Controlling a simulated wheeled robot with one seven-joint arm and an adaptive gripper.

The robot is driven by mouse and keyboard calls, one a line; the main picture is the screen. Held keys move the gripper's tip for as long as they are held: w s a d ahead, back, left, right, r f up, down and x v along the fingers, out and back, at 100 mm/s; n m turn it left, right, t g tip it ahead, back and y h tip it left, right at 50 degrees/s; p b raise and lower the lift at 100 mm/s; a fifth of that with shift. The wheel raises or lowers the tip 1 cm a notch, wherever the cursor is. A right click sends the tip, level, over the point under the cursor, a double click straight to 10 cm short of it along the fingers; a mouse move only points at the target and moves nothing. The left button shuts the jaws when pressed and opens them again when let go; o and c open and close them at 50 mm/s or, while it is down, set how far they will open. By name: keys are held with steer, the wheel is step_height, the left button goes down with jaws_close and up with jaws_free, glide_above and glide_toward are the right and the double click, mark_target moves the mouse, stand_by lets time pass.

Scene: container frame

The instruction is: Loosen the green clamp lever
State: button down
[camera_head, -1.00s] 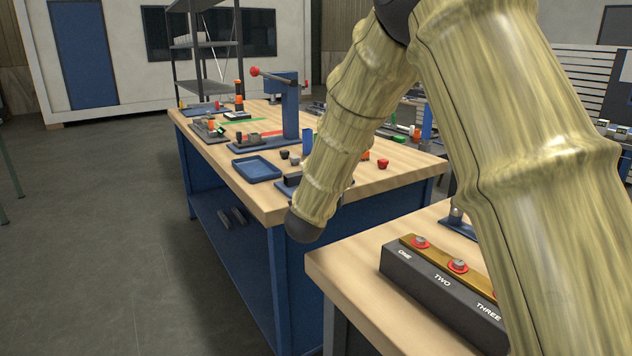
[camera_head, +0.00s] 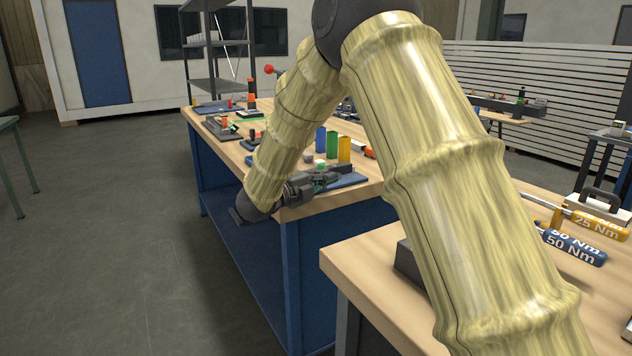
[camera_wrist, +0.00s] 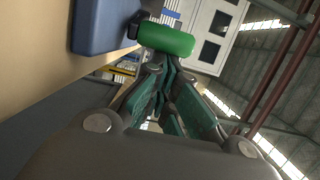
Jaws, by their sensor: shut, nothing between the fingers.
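In the wrist view a green cylindrical grip (camera_wrist: 166,38), which looks like the clamp lever's handle, lies across the picture just beyond my fingertips. A dark joint shows at its left end. My gripper (camera_wrist: 163,72) is shut and empty, its green-padded fingers pointing at the grip. I cannot tell whether they touch it. In the head view my gripper (camera_head: 322,181) is at the near end of the blue workbench, low over its top beside a blue base plate (camera_head: 352,180). The lever cannot be made out clearly there; my arm and gripper cover much of that area.
A second bench (camera_head: 352,262) at the near right holds torque tools (camera_head: 575,246). A blue block (camera_wrist: 104,22) shows at the wrist view's upper left.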

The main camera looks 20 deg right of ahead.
steer(key=shift+w+a, duration=0.3)
steer(key=shift+w, duration=0.05)
stand_by(0.3)
steer(key=shift+r, duration=0.1)
steer(key=shift+s, duration=0.1)
steer(key=s+v, duration=0.1)
steer(key=v, duration=0.8)
steer(key=shift+s+d, duration=0.15)
steer(key=shift+s, duration=0.15)
